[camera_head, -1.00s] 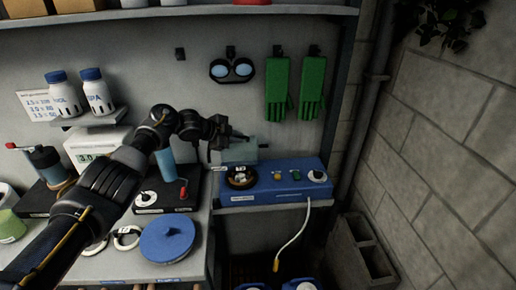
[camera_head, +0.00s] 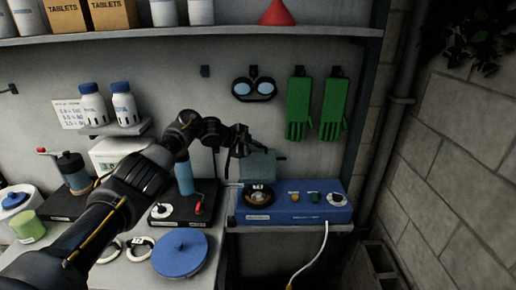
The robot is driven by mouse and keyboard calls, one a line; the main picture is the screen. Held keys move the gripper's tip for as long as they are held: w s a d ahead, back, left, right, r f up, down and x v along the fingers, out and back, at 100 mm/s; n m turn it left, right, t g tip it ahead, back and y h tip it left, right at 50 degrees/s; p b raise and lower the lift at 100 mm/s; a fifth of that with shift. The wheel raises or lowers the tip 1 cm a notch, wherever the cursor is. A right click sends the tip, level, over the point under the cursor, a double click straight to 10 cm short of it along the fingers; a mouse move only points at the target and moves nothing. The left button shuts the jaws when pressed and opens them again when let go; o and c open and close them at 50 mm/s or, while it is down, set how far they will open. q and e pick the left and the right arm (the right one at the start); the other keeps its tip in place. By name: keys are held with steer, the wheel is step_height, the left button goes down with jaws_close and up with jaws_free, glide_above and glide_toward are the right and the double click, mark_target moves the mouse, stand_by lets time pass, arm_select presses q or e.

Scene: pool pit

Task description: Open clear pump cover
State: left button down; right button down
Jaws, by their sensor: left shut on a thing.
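The clear pump cover (camera_head: 259,167) is a see-through greyish panel. It stands raised, roughly upright, above the left part of the blue pump box (camera_head: 295,215). Under it, the round dark pump head (camera_head: 258,197) on the box is exposed. My left gripper (camera_head: 240,153) is at the cover's upper left edge, shut on it; the fingertips are dark and partly hidden against the cover. My right gripper is not in view.
A round blue lid (camera_head: 180,252) lies on the bench left of the pump. Goggles (camera_head: 254,89) and green gloves (camera_head: 300,107) hang on the wall behind. A blue cylinder (camera_head: 184,177) stands on a dark base beside my left arm. A block wall closes off the right.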

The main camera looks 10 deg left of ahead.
arm_select(q)
steer(key=c, duration=1.5)
jaws_free()
steer(key=shift+s+a+r, duration=0.1)
steer(key=shift+b+v, duration=1.65)
steer(key=shift+v, duration=3.65)
